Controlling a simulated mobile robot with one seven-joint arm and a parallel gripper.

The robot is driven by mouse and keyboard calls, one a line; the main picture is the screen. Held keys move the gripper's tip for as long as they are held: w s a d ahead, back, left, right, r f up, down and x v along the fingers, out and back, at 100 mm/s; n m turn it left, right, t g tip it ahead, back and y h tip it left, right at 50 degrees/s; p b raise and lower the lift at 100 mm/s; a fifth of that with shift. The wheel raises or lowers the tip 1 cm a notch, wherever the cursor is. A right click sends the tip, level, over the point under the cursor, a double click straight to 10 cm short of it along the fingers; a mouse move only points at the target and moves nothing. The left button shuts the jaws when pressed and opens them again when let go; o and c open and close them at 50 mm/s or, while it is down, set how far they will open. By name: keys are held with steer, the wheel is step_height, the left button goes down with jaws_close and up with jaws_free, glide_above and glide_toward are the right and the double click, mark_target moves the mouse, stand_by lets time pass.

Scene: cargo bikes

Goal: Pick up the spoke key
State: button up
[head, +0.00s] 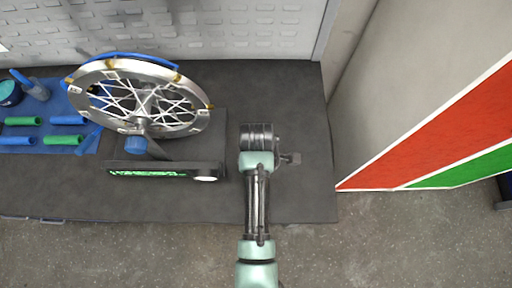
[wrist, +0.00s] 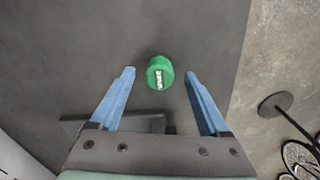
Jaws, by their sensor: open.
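The spoke key (wrist: 159,72) appears in the wrist view as a small round green piece with a pale slot-like mark on its top. It is over the dark grey bench top (wrist: 90,60). My gripper (wrist: 160,75) is open, with one blue finger on each side of the key in the picture. A gap shows between the key and each fingertip, and nothing is held. How far the fingers are above the bench, I cannot tell. In the head view my arm hides the key and the fingers.
A spoked wheel (head: 172,101) stands in a truing stand (head: 135,168) left of my arm. A blue mat (head: 62,106) with green and blue handles lies farther left. A panelled wall (head: 200,30) is behind. The bench's right end is clear.

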steer(key=shift+f, duration=1.1)
jaws_close()
